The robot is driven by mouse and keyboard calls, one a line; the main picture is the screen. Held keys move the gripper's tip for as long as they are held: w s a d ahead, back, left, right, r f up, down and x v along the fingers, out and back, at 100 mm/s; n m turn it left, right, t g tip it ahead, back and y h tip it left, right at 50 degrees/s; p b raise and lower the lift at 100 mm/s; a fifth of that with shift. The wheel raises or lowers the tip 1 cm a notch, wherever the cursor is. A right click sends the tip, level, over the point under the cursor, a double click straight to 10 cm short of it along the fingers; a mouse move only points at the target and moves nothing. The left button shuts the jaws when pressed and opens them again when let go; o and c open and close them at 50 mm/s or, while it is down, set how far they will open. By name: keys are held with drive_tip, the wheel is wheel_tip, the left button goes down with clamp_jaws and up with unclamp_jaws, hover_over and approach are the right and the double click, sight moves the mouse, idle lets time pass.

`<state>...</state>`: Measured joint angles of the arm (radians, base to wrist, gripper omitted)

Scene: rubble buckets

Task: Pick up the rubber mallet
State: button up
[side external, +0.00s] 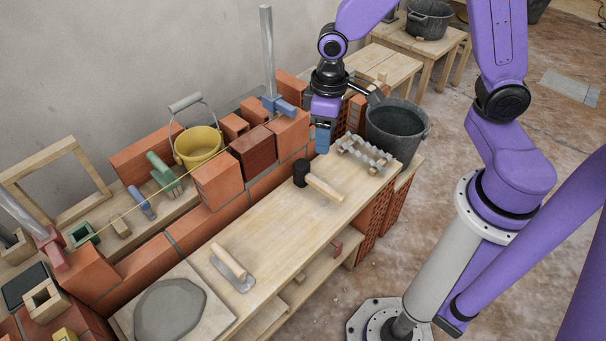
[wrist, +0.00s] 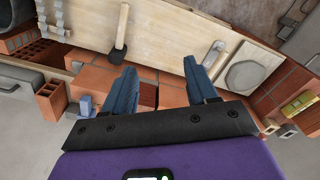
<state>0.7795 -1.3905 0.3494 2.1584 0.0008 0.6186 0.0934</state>
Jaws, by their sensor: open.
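The rubber mallet has a black head and a pale wooden handle. In the side external view the mallet (side external: 302,173) lies on the wooden plank bench, its handle pointing toward the front right. In the wrist view the mallet (wrist: 120,50) lies beyond the left fingertip, its handle pointing up the picture. My gripper (side external: 322,140) hangs above and behind the mallet, near the brick wall. In the wrist view its blue fingers (wrist: 162,70) are apart, with nothing between them but bricks and plank edge below. The mallet is apart from the fingers.
A grey bucket (side external: 396,131) and a grey metal rack (side external: 364,155) stand right of the mallet. A trowel (side external: 232,269) and a mortar board (side external: 215,324) are at the left on the bench. Bricks and a yellow bucket (side external: 199,147) line the back. The middle bench is clear.

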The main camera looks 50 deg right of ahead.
drive_tip(key=w+d+f+m, duration=0.3)
drive_tip(key=w+d+f, duration=0.2)
drive_tip(key=w+f, duration=0.3)
drive_tip(key=m, duration=0.3)
hover_over(313, 177)
drive_tip(key=f, duration=1.9)
drive_tip(key=shift+s+a, duration=0.1)
drive_tip(key=shift+a, duration=0.15)
drive_tip(key=shift+d+f, duration=0.15)
drive_tip(key=shift+f, duration=2.6)
clamp_jaws()
